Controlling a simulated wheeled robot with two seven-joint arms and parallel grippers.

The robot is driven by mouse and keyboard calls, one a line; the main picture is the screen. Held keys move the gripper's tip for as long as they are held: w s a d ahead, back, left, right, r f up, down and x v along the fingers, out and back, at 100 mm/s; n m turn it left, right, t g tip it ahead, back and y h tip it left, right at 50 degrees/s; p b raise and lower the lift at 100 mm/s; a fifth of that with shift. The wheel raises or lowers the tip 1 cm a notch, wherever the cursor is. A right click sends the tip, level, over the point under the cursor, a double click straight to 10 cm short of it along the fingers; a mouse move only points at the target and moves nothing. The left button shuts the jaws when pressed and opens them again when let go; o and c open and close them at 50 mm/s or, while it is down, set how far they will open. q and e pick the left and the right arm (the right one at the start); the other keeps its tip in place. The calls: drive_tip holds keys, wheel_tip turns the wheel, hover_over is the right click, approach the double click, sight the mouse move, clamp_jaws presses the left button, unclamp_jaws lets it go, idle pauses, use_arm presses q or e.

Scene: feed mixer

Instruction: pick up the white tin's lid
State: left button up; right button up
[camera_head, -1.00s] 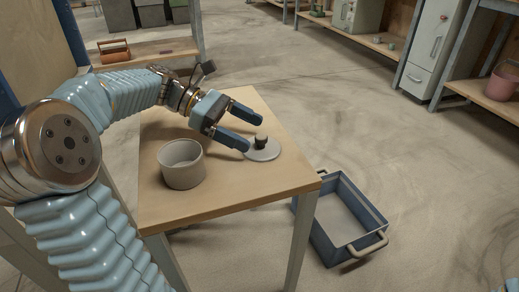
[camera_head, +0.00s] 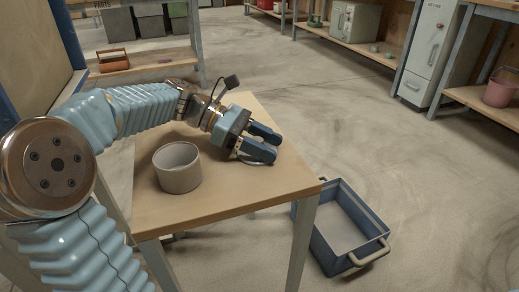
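The white tin (camera_head: 177,169) stands open and upright on the wooden table, left of my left gripper. My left gripper (camera_head: 274,145) is low over the table's right part, its dark blue fingers drawn close together with a narrow gap between them. They are where the lid's dark knob was, and appear shut on it; the knob itself is hidden. The white tin's lid (camera_head: 246,161) is almost wholly covered by the fingers, with only a pale sliver of rim showing below them. Whether it is clear of the tabletop cannot be told. My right gripper is not in view.
The wooden table (camera_head: 225,196) has bare room in front of the tin and gripper. A blue crate (camera_head: 345,268) with handles sits on the floor to the right, below table height. Shelves and cabinets stand at the back; the floor between is clear.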

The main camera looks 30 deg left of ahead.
use_arm(q)
drive_tip(key=shift+f, duration=0.15)
drive_tip(key=c, duration=0.7)
